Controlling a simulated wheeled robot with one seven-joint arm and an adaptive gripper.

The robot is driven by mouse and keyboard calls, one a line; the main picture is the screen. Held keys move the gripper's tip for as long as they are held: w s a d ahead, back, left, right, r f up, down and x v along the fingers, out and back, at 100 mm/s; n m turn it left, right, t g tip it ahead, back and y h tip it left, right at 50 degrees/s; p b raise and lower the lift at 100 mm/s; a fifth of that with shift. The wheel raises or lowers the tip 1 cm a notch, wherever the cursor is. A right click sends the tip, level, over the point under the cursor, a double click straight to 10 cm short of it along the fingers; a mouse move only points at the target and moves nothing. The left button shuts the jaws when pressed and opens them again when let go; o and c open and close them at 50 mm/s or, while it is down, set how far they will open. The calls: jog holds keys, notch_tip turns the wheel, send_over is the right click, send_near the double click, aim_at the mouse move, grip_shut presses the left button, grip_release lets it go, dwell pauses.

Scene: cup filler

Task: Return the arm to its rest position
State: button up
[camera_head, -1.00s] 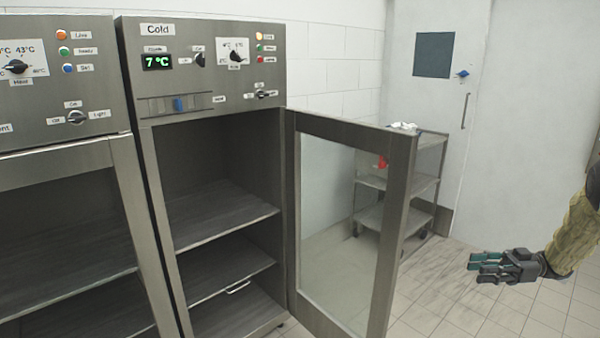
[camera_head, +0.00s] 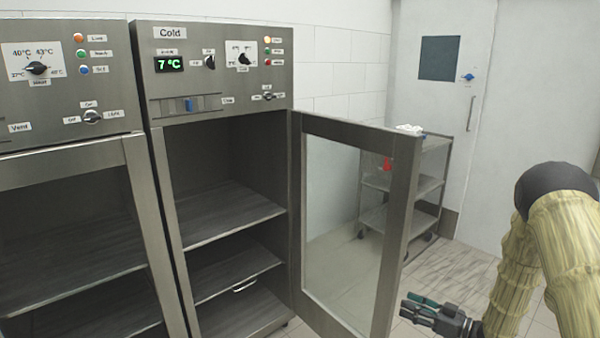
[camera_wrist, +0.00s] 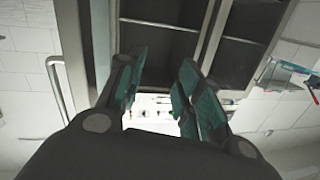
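My gripper (camera_head: 428,309) is at the lower right in the head view, to the right of the open cold cabinet door and apart from it. My arm, in a yellowish sleeve, is bent, with its dark elbow raised at the right edge. In the wrist view the teal fingers of my gripper (camera_wrist: 155,100) stand apart with nothing between them, so it is open and empty.
The cold cabinet (camera_head: 215,65) has its glass door (camera_head: 400,200) swung wide open, close to my gripper's left. A second cabinet (camera_head: 70,70) stands left. A wheeled cart (camera_head: 432,185) stands behind the door, near a white room door (camera_head: 440,110). Floor beyond my gripper is clear.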

jog(key=s+a+f+m+g+h, duration=0.1)
jog(key=s+a+f+m+h, duration=0.3)
jog(key=s+f, duration=0.55)
jog(key=s+a+f+m+g+h, duration=0.25)
jog(key=s+a+f+h, duration=0.2)
jog(key=s+f, duration=0.45)
jog(key=s+f+g+h, duration=0.1)
jog(key=s+g, duration=0.1)
jog(key=s, duration=0.8)
jog(key=s+a+f+m+g+h, duration=0.1)
jog(key=s+f+g+h, duration=0.1)
jog(key=s, duration=0.8)
jog(key=s+f+m+g+h, duration=0.1)
jog(key=s+g, duration=0.2)
jog(key=s, duration=0.7)
jog(key=shift+a+f+h, duration=0.25)
jog(key=shift+a+h, duration=0.1)
jog(key=shift+a, duration=0.05)
